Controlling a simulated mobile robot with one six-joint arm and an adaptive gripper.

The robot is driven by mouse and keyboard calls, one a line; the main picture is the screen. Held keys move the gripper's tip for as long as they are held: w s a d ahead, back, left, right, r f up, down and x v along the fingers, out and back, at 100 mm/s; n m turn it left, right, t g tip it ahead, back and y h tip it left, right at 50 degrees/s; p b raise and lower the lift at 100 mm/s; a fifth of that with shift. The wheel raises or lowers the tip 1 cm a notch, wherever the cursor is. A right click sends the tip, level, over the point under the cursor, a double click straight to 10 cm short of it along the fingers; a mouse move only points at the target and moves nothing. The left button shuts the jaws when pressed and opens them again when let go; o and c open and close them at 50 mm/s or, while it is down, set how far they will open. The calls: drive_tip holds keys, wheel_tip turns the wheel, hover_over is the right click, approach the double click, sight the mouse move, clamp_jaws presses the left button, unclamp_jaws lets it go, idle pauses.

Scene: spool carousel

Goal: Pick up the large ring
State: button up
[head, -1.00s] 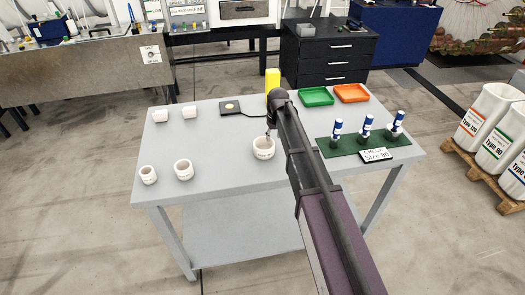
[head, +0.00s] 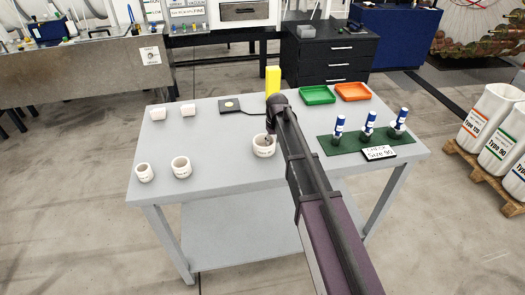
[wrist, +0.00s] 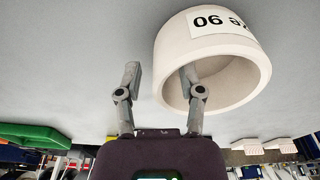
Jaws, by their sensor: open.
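A wide white ring with a label ending in 90 (wrist: 250,62) fills the upper right of the wrist view. In the head view this ring (head: 263,152) stands on the grey table near the middle and looks the widest of the white rings. My gripper (wrist: 161,75) is open and empty. One finger reaches into the ring's opening and the other is outside, so the wall lies between them. I cannot tell whether either finger touches it. In the head view my gripper (head: 270,138) is at the ring's rim, partly hidden by my arm.
Two white rings (head: 181,168) (head: 144,174) stand at the table's left, with two small white pieces (head: 188,110) (head: 158,114) behind. A yellow block (head: 273,82), green tray (head: 317,95) and orange tray (head: 352,92) are at the back. Blue-white tools stand on a green mat (head: 349,153) at right.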

drive_tip(key=shift+f, duration=0.45)
idle(0.3)
clamp_jaws()
